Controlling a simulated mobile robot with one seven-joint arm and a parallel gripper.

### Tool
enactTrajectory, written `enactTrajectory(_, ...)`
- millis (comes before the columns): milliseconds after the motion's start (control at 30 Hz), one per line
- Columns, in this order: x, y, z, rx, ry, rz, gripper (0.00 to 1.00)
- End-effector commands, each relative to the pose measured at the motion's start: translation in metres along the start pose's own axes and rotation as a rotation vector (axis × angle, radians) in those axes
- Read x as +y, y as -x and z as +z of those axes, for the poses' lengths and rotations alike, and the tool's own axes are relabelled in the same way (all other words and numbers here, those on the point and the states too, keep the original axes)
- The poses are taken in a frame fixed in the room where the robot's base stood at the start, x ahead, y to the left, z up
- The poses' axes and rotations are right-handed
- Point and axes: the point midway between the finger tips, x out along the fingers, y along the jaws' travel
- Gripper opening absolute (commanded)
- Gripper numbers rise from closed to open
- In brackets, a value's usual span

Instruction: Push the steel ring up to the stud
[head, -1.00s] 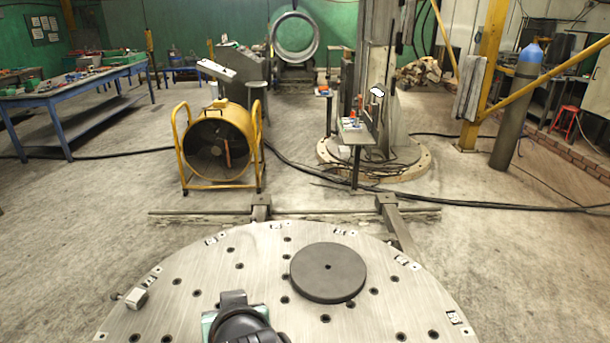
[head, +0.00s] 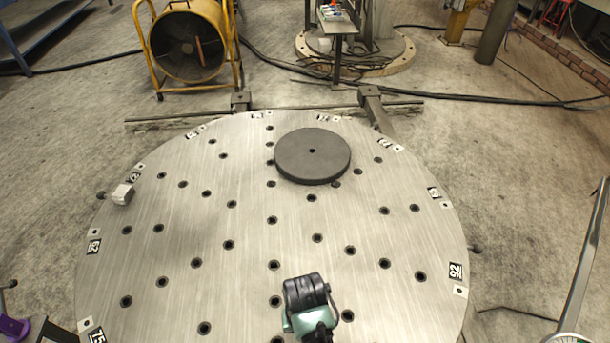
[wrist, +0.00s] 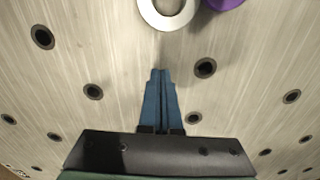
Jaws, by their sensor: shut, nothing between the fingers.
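In the wrist view, a pale metal ring (wrist: 166,24) lies at the top edge, partly cut off by the frame. A purple object (wrist: 224,3) is close by on its right, mostly out of frame; I cannot tell whether they touch. My gripper (wrist: 160,72) has its two blue fingers shut together and empty, just below the ring with a gap between. I cannot pick out the stud with certainty. In the head view my arm's dark and green wrist part shows at the bottom; the ring and fingers are not visible there.
The round steel table (head: 225,270) has many dark holes. A dark grey disc (head: 312,170) lies near its far edge, and a small whitish block (head: 122,194) sits at the left rim. A purple item (head: 12,326) is off the table at lower left. The table's middle is clear.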

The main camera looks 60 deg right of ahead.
Motion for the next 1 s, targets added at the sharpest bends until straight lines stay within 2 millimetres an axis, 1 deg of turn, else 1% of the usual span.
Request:
enactTrajectory(33, 0.001, -0.012, 0.001, -0.003, -0.001, 0.001, 0.0)
enactTrajectory(133, 0.0, -0.007, 0.018, -0.002, 0.0, 0.0, 0.0)
enactTrajectory(300, 0.0, -0.007, 0.035, 0.0, 0.0, -0.001, 0.0)
enactTrajectory(467, 0.0, -0.007, 0.039, 0.003, 0.0, -0.001, 0.0)
enactTrajectory(833, 0.0, -0.007, 0.041, 0.002, 0.001, -0.001, 0.0)
enactTrajectory(1000, -0.001, -0.004, 0.051, 0.0, 0.002, 0.0, 0.0)
